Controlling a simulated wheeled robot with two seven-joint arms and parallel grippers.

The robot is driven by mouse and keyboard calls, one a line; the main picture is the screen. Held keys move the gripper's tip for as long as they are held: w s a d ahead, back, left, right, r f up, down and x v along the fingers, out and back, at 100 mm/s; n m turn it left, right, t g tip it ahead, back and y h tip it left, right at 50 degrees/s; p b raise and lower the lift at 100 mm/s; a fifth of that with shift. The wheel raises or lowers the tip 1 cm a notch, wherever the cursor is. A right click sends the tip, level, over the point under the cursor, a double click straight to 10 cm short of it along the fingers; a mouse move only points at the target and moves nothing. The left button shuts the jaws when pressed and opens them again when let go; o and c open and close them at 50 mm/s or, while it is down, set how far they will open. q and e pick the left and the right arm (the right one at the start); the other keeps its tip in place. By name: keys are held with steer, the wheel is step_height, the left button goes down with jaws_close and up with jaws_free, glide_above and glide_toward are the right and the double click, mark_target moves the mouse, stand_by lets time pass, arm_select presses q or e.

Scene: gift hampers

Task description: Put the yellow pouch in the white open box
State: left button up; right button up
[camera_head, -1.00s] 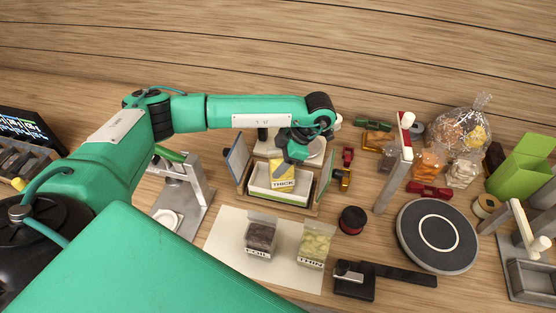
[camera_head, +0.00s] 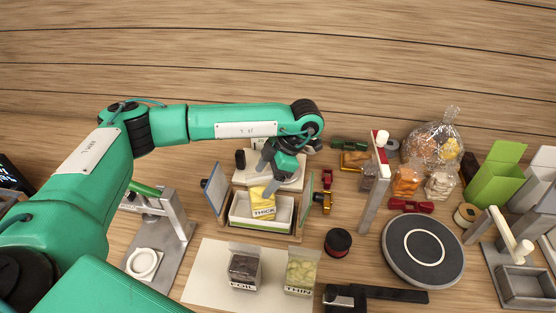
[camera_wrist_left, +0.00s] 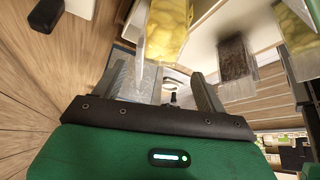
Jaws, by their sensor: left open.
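The yellow pouch (camera_head: 262,203), labelled THICK, stands slightly tilted inside the white open box (camera_head: 240,222), its top above the rim. The box sits in a wooden holder with upright side panels. My left gripper (camera_head: 268,178) is open, its fingers spread just above and behind the pouch; whether a fingertip still touches it I cannot tell. In the left wrist view, a yellow pouch (camera_wrist_left: 168,28) shows beyond the open left gripper (camera_wrist_left: 165,85). My right gripper is not in view.
A dark pouch (camera_head: 243,268) and a pale yellow THIN pouch (camera_head: 300,270) stand on a cream mat (camera_head: 205,280) in front. A red-and-black tin (camera_head: 338,241), a round grey turntable (camera_head: 423,248) and a metal stand (camera_head: 168,235) surround the box.

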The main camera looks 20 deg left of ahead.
arm_select(q)
steer(key=b+v, duration=0.1)
steer(key=v, duration=0.6)
stand_by(0.5)
